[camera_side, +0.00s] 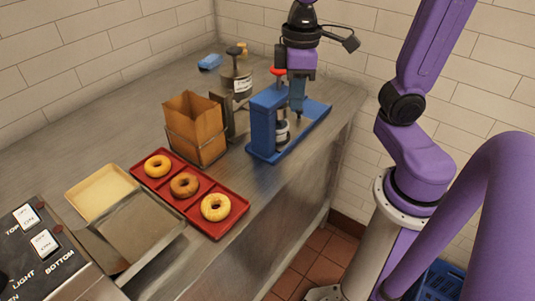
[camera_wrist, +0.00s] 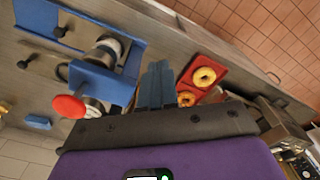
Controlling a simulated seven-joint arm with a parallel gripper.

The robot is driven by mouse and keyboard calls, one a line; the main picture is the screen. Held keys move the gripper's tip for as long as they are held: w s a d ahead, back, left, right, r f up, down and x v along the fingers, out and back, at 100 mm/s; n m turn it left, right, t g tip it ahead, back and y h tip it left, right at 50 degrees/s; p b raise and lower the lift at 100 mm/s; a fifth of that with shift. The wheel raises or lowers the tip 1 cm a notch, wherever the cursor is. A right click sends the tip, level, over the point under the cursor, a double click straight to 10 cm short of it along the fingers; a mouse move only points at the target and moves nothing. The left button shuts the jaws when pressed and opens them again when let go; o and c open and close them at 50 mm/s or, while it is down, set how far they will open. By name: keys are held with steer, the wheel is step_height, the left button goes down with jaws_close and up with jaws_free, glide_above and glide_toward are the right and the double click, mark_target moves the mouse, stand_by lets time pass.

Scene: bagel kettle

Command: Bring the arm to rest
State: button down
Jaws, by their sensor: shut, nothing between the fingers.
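My gripper (camera_side: 297,107) hangs with its fingers pointing down at the blue press stand (camera_side: 262,125). In the side view the fingers overlap the stand's far side, and I cannot tell whether they touch it. In the wrist view my gripper (camera_wrist: 156,75) shows its two blue-grey fingers together, with nothing held. The blue stand (camera_wrist: 100,82) is just left of them there, with a red knob (camera_wrist: 68,106) on its silver plunger. My purple arm reaches up and out of the side view at the top right.
A red tray (camera_side: 236,226) holds three bagels. A brown paper bag (camera_side: 194,120) stands in a holder behind it. A beige tray (camera_side: 85,195), a metal tray (camera_side: 140,228) and a switch panel (camera_side: 50,262) are at left. A labelled canister (camera_side: 237,82) and blue item (camera_side: 210,62) stand at back.

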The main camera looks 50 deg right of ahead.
steer(key=s+f+n, duration=0.5)
steer(key=s+f, duration=0.1)
steer(key=s, duration=0.5)
steer(key=shift+f, duration=0.4)
